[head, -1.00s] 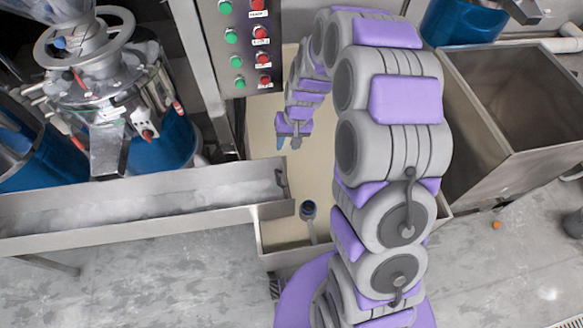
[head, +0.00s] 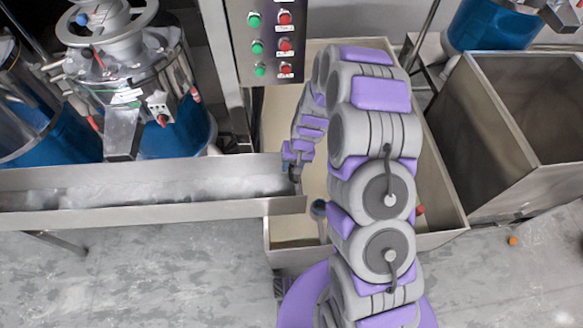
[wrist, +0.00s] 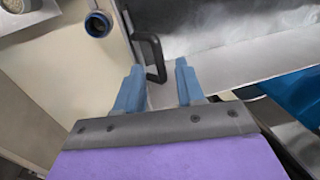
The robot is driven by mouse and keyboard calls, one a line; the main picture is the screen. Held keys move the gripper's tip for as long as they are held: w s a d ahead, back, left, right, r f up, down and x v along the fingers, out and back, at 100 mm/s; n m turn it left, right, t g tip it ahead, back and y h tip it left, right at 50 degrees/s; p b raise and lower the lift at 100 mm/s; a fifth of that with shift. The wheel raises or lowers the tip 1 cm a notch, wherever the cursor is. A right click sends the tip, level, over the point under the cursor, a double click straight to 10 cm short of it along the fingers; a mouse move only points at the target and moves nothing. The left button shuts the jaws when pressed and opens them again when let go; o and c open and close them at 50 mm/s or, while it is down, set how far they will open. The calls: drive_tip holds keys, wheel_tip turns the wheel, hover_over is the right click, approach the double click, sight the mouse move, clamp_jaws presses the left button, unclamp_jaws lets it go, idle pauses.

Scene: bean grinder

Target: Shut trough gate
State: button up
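The metal trough (head: 150,190) runs in from the left in the head view, with pale material along its floor. Its right end is by my gripper (head: 291,165). In the wrist view, the black handle (wrist: 157,58) of the trough gate stands at the end of the trough (wrist: 230,40). My gripper (wrist: 159,72) is open, with its blue fingertips on either side of the handle's lower part in the picture. I cannot tell whether they touch it or how deep it sits between them. The gate plate itself is hard to make out.
A cream-floored metal bin (head: 295,235) lies under the trough's end, with a dark round fitting (head: 318,208) that also shows in the wrist view (wrist: 97,24). A button panel (head: 270,40) stands behind. A grinder (head: 130,80) is at left, an open steel hopper (head: 540,110) at right.

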drive_tip(key=shift+a+f, duration=0.15)
drive_tip(key=shift+f, duration=0.4)
clamp_jaws()
idle(1.1)
